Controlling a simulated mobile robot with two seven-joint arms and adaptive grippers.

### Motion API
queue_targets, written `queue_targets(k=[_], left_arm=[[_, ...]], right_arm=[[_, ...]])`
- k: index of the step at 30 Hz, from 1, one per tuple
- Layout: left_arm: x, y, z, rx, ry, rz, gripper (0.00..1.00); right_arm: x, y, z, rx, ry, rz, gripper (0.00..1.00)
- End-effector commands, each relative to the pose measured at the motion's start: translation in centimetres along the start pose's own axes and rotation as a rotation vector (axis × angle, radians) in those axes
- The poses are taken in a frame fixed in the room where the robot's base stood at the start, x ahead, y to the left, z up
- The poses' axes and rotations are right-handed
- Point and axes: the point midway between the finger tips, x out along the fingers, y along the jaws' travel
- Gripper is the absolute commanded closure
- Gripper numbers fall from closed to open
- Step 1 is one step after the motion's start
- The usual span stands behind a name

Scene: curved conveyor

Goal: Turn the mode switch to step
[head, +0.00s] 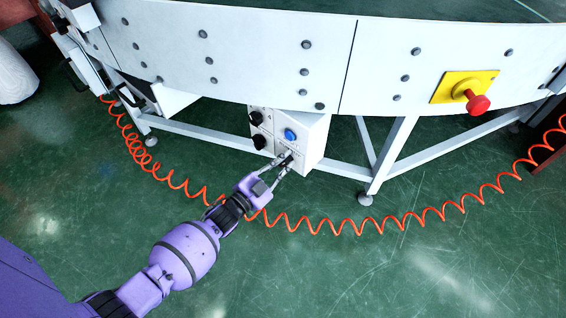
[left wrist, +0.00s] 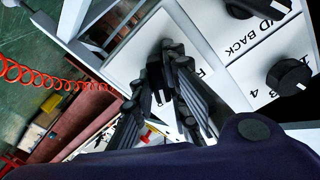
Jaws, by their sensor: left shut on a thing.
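A white control box (head: 313,139) hangs under the curved conveyor. It carries a blue button (head: 290,134) and black rotary knobs. My left gripper (head: 282,164) reaches the lower right of the box face, shut on a black knob there, the apparent mode switch. In the left wrist view this switch (left wrist: 158,78) sits between the fingers of the gripper (left wrist: 165,95). The fingers cover most of its label, so its setting cannot be read. My right gripper is not in view.
Two other knobs, an upper one (head: 256,117) and a lower one (head: 259,141), sit left of the gripped knob. A red emergency button (head: 477,102) on a yellow plate is at the right of the conveyor (head: 375,50). A coiled orange cable (head: 340,228) hangs across the front, over open green floor.

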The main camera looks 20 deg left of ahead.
Motion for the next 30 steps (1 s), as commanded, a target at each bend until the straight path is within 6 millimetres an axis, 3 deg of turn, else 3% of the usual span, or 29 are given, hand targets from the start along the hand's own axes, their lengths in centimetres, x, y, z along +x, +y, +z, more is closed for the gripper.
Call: queue_targets(k=[9, 10, 14, 23, 26, 30], left_arm=[[-0.1, 0.1, 0.1, 0.006, -0.001, 0.003, 1.0], [-0.1, 0.1, 0.1, 0.006, -0.001, 0.003, 0.82], [-0.1, 0.1, 0.1, 0.004, -0.001, 0.002, 0.67], [-0.1, 0.0, 0.1, 0.003, -0.001, 0.001, 0.67], [-0.9, 0.0, 0.1, 0.003, -0.003, 0.001, 0.67], [-3.3, 0.1, 0.2, 0.003, -0.004, 0.002, 0.67]], right_arm=[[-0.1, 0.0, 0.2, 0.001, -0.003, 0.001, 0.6], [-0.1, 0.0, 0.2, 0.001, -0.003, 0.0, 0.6], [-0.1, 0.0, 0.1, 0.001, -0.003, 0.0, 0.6], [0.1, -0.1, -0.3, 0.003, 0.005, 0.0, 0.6], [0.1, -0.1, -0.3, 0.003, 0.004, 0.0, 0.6], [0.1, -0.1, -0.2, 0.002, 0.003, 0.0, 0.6]])
